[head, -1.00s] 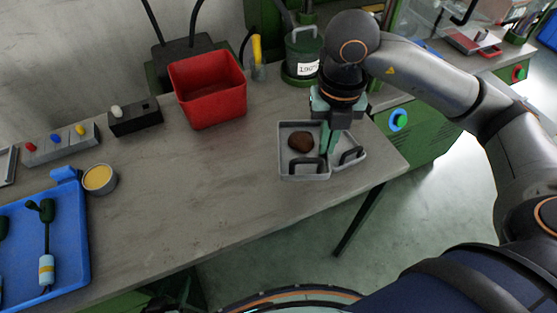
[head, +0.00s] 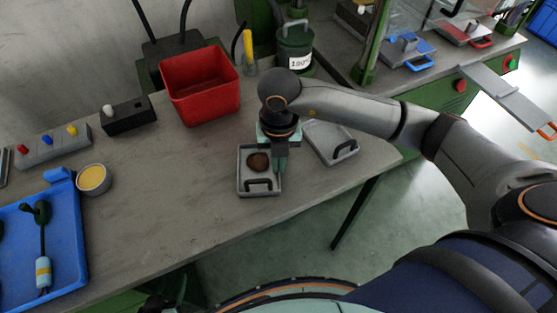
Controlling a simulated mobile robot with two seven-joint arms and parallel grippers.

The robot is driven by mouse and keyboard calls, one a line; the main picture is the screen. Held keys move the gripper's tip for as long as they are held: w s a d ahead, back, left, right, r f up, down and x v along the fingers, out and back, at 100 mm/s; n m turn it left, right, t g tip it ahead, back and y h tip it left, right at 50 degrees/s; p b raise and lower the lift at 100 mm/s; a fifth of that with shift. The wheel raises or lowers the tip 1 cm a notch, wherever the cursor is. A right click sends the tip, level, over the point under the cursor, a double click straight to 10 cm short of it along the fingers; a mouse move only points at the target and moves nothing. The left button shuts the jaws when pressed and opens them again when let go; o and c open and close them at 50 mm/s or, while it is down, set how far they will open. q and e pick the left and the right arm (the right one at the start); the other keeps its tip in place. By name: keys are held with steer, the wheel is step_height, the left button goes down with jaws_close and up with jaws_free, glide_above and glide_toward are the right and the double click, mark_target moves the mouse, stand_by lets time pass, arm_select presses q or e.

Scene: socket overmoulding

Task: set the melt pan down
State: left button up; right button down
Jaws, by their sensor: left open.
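The melt pan, which I take to be the grey square pan (head: 243,181) with a dark handle and a brown lump (head: 258,162) in it, is at the middle of the bench near its front edge. My right gripper (head: 280,165) reaches down from above with its fingers at the pan's right wall and looks shut on it. The pan looks level and at or just above the bench top; I cannot tell whether it touches. My left gripper is not in view.
A second grey tray (head: 322,138) lies just right. The bench (head: 170,190) is clear left of the pan. Behind are a red bin (head: 200,95) and a green pot (head: 296,45). A yellow-filled cup (head: 94,179) and blue tray (head: 70,245) stand left.

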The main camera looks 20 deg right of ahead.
steer(key=c, duration=1.5)
jaws_free()
steer(key=shift+f, duration=0.2)
steer(key=shift+c, duration=0.2)
steer(key=o, duration=0.5)
steer(key=shift+c, duration=0.2)
steer(key=shift+r, duration=0.1)
step_height(320, 180, up, 12)
steer(key=shift+r+p, duration=0.15)
steer(key=shift+p, duration=0.2)
